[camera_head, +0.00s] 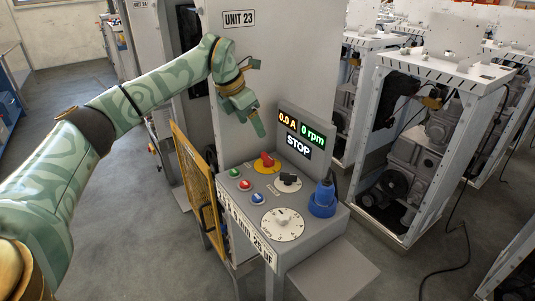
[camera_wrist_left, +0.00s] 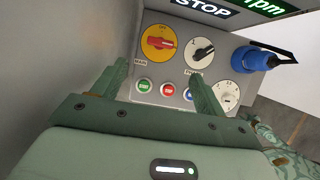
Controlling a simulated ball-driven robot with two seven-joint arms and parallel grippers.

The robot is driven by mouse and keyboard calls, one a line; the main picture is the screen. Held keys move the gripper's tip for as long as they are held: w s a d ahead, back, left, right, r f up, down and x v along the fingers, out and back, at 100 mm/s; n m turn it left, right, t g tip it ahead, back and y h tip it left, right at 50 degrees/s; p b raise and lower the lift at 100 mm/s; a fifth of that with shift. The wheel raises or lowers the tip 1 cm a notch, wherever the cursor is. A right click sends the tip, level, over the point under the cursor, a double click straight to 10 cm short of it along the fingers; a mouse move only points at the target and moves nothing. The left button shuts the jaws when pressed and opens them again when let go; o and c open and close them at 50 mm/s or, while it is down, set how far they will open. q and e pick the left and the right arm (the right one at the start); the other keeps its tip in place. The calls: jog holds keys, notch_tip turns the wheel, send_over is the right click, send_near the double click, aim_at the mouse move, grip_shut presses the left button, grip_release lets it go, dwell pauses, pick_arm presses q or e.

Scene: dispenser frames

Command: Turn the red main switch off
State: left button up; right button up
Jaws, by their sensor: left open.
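The red main switch (camera_head: 267,159) sits on a round yellow plate on the sloped grey control panel of Unit 23. In the left wrist view its red handle (camera_wrist_left: 161,43) lies roughly horizontal on the yellow plate, with the label MAIN below it. My left gripper (camera_head: 258,126) hangs above the back of the panel, near the tall cabinet wall, apart from the switch. In the left wrist view its two fingers (camera_wrist_left: 160,76) are spread with nothing between them, and the switch shows beyond the fingertips. My right gripper is in neither view.
A display (camera_head: 301,138) behind the panel reads 0.0 A, 0 rpm and STOP. Beside the switch are a black knob (camera_head: 289,182), a white dial (camera_head: 283,224), green, red and blue buttons (camera_wrist_left: 168,89) and a blue plug (camera_head: 323,200). A yellow mesh gate (camera_head: 190,180) stands left.

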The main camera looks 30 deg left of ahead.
aim_at(267, 156)
pick_arm(q)
jog(key=b+x, duration=0.2)
jog(key=x, duration=1)
jog(key=shift+d+b, duration=0.1)
jog(key=shift+b, duration=0.2)
jog(key=shift+w+d+f, duration=0.1)
jog(key=shift+w+f, duration=0.15)
jog(key=shift+f, duration=0.15)
jog(key=c, duration=1)
